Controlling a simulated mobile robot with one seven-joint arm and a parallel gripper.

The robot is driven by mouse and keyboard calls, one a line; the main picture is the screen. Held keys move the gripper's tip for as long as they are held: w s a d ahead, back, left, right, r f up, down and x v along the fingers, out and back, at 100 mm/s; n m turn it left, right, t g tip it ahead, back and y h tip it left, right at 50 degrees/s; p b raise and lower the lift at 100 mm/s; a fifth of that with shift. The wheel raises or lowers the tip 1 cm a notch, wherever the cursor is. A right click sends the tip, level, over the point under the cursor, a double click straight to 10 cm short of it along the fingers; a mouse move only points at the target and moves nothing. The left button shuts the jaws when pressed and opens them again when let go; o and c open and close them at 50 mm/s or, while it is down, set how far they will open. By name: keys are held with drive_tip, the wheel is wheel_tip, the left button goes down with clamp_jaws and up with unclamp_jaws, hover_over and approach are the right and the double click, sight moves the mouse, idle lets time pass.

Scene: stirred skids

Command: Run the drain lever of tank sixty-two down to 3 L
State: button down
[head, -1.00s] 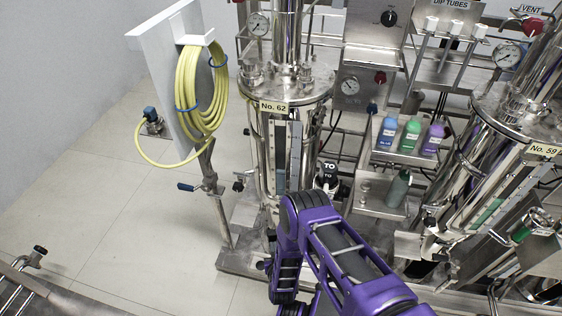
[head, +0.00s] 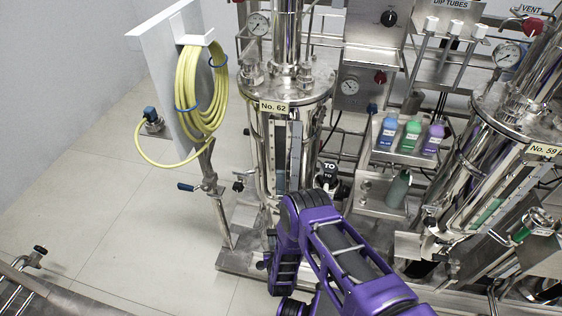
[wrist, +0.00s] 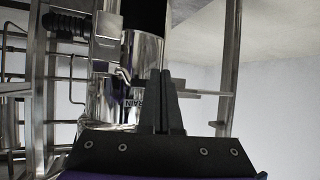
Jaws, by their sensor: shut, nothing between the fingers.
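Tank sixty-two (head: 270,160) is the upright steel vessel left of centre in the head view, with a "No. 62" label (head: 274,107) and a level strip (head: 294,155) on its front. My arm hides its lower front, and the drain lever cannot be made out there. In the wrist view my gripper (wrist: 158,75) is shut and empty, its fingers together and pointing up the picture.
A second tank, No. 59 (head: 500,150), stands at the right. A yellow hose (head: 195,90) hangs on a white panel at the left. Blue, green and purple bottles (head: 410,135) sit on a shelf between the tanks.

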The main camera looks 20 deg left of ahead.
drive_tip(key=shift+w+a+r, duration=0.1)
drive_tip(key=shift+w+a, duration=0.1)
drive_tip(key=shift+w, duration=0.3)
drive_tip(key=shift+w+a, duration=0.35)
drive_tip(key=shift+w, duration=0.4)
drive_tip(key=s+d+p, duration=0.1)
drive_tip(key=s+p, duration=0.1)
drive_tip(key=s, duration=0.9)
drive_tip(key=shift+d, duration=0.2)
drive_tip(key=shift+s, duration=0.1)
